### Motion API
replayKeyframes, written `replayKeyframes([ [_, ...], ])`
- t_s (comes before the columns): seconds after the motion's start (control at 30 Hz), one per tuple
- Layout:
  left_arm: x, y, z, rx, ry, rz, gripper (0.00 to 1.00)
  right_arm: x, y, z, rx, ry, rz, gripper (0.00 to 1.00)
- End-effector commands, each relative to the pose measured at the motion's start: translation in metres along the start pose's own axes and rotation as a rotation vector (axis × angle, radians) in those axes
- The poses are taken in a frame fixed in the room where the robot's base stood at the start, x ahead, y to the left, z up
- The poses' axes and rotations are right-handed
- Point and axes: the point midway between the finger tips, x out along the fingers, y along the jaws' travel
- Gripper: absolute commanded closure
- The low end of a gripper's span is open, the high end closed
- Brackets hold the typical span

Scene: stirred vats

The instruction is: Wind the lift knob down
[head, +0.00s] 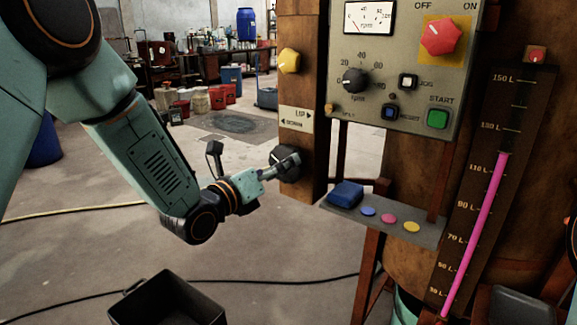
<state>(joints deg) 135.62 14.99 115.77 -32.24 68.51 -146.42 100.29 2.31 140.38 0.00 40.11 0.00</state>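A black round knob (279,156) sits low on the wooden post (299,80), under a white label (296,120) with two arrows and blurred lettering. My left gripper (287,166) reaches in from the left, with its fingers at the knob and covering part of it. The fingers are too small and dark against the knob to tell whether they are closed on it or only touch it. My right gripper does not show.
A yellow knob (289,61) is higher on the post. A control panel (398,75) with dials and buttons stands to its right. Below it, a small shelf (425,232) holds a blue block (346,194) and coloured discs. A black bin (165,303) stands on the floor.

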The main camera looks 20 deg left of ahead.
Motion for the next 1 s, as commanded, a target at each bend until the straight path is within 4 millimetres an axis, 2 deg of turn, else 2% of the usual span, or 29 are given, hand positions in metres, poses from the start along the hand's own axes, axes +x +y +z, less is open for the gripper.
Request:
replayKeyframes([
  [0.1,0.019,0.001,-0.002,0.002,0.001,-0.002,0.00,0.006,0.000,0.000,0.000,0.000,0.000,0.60],
  [0.3,0.037,0.000,-0.002,-0.001,0.002,-0.002,0.00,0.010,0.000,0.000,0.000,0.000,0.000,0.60],
  [0.63,0.041,0.000,-0.001,-0.003,0.003,-0.003,0.00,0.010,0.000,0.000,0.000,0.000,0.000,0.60],
  [1.0,0.040,0.000,-0.001,-0.003,0.003,-0.003,0.31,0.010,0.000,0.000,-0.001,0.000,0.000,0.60],
])
